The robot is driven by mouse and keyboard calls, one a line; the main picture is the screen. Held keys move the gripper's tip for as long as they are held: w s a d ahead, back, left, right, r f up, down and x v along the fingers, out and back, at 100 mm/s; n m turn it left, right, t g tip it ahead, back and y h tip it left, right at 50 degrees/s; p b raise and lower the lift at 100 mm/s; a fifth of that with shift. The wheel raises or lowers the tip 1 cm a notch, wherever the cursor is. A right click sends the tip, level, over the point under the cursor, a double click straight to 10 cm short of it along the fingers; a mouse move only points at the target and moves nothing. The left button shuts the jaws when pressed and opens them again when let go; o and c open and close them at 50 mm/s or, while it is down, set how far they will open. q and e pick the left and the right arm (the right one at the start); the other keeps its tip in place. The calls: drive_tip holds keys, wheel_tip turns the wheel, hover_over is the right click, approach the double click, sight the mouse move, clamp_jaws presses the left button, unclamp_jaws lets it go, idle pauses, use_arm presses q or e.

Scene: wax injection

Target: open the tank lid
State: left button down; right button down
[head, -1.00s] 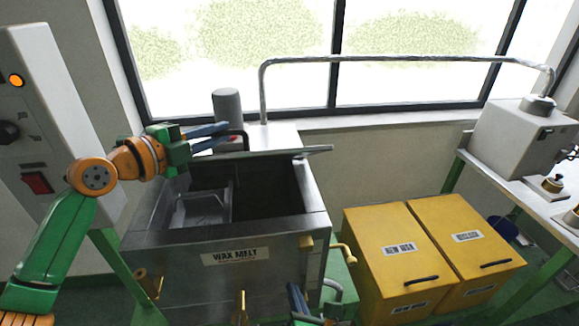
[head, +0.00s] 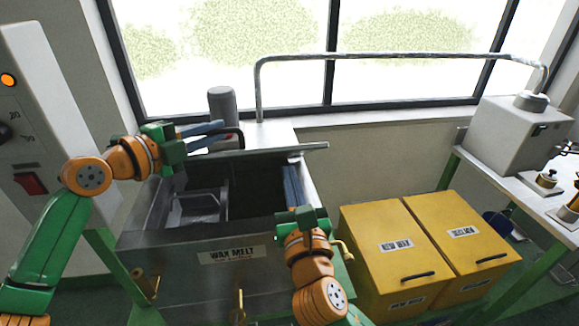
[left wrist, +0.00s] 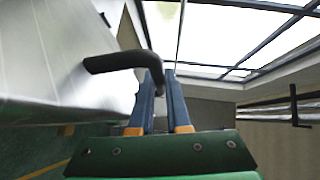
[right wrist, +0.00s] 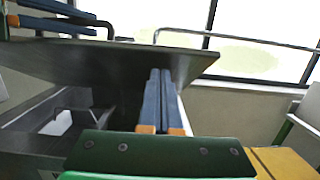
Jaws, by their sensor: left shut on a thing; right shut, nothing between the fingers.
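The wax melt tank (head: 190,262) is a dark metal box with its top open and an inner tray showing. Its lid (head: 262,153) stands raised at the back, seen nearly edge-on; the right wrist view shows its broad face (right wrist: 130,62). My left gripper (head: 220,132) is shut on the black lid handle (head: 240,140), which also shows in the left wrist view (left wrist: 115,61). My right gripper (head: 291,172) is shut and empty over the tank's right side, fingers pointing toward the lid. Whether its fingertips (right wrist: 158,74) touch the lid, I cannot tell.
A control cabinet (head: 40,110) stands at the left. Two yellow bins (head: 385,245) stand right of the tank. A bent pipe (head: 400,57) runs from behind the tank to a grey machine (head: 515,140) on the right bench. A grey cylinder (head: 222,104) stands behind the lid.

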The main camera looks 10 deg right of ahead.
sight(288, 146)
drive_tip(key=shift+w+r, duration=0.6)
drive_tip(key=shift+r, duration=0.25)
drive_tip(key=shift+r, duration=0.1)
use_arm(q)
drive_tip(key=shift+d, duration=0.1)
use_arm(e)
drive_tip(key=shift+w+d+r, duration=0.15)
drive_tip(key=shift+w+r, duration=0.25)
drive_tip(key=shift+r, duration=0.35)
use_arm(q)
drive_tip(key=shift+s, duration=0.25)
use_arm(e)
drive_tip(key=shift+s+r, duration=0.15)
use_arm(q)
drive_tip(key=c, duration=0.9)
unclamp_jaws()
